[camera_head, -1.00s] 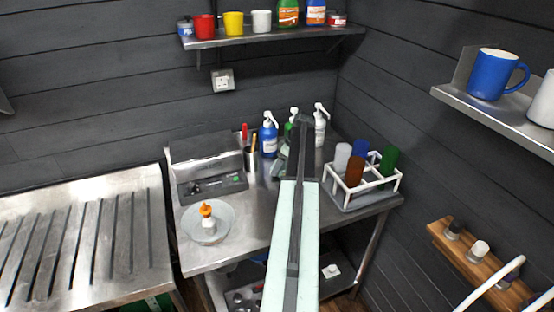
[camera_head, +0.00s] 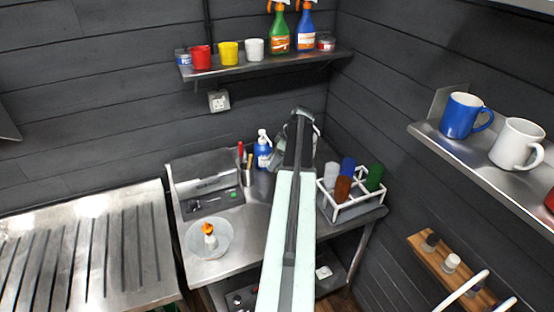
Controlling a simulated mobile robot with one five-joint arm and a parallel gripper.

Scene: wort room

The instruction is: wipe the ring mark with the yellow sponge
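I see no yellow sponge and no ring mark in this view. The steel table (camera_head: 207,269) stands in the middle, and my raised arm covers part of its top. My gripper (camera_head: 298,120) is at the far end of the arm, in front of the back corner of the room. Its fingers are too small and too covered by the arm to tell whether they are open or shut, or whether they hold anything.
A clear bowl (camera_head: 190,240) with an orange-capped bottle (camera_head: 209,235) stands front left on the table. A ribbed drainboard (camera_head: 150,288) lies left; mug shelf (camera_head: 492,168) right.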

